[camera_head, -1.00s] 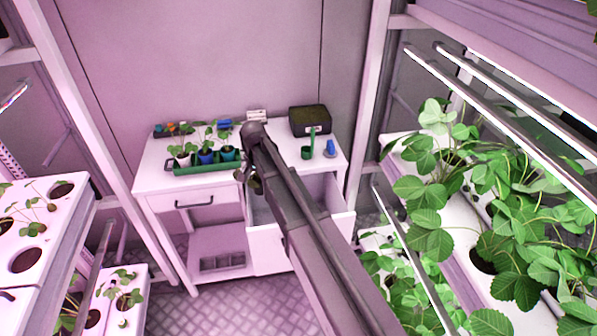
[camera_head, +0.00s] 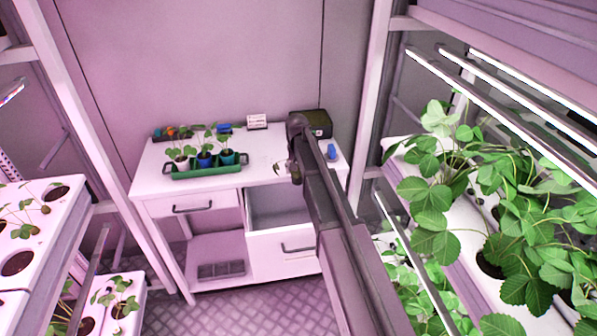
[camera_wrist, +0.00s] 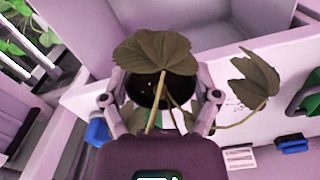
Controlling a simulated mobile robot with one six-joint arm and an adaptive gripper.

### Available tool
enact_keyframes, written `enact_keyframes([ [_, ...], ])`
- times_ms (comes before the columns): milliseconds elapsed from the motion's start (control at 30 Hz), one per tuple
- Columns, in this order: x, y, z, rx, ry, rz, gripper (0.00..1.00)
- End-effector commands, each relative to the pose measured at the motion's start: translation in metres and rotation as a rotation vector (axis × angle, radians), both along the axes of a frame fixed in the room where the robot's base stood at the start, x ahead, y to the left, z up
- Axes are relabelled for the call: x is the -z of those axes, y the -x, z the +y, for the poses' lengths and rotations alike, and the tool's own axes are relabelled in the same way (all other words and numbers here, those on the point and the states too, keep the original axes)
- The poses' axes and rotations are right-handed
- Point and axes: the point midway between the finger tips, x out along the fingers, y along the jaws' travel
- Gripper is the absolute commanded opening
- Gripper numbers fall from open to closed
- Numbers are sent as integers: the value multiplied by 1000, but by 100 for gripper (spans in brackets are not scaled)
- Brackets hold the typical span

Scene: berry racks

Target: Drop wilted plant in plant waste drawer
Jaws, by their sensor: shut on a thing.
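My gripper (camera_head: 294,172) is over the right part of the white workbench, near the back of the open drawer. In the wrist view my gripper (camera_wrist: 160,100) is shut on the wilted plant (camera_wrist: 155,52), which has dull brown-green leaves and thin stems. One drooping leaf hangs out to the right. A dark round shape shows between the fingers; I cannot tell if it is the plant's pot. In the head view the plant is small and mostly hidden. The pulled-out drawer (camera_head: 285,252) is below the benchtop; its visible inside looks empty. It also shows in the wrist view (camera_wrist: 190,30).
A green tray (camera_head: 205,172) with several potted seedlings stands on the bench's left. A dark box (camera_head: 318,120) and a blue object (camera_head: 331,151) are at the right. A card (camera_head: 257,121) stands at the back. Plant racks (camera_head: 440,205) flank both sides.

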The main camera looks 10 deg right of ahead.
Motion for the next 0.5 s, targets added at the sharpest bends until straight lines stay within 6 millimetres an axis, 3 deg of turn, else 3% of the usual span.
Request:
enact_keyframes([
  [500, 23, 0, -1, 2, 0, 0, 28],
])
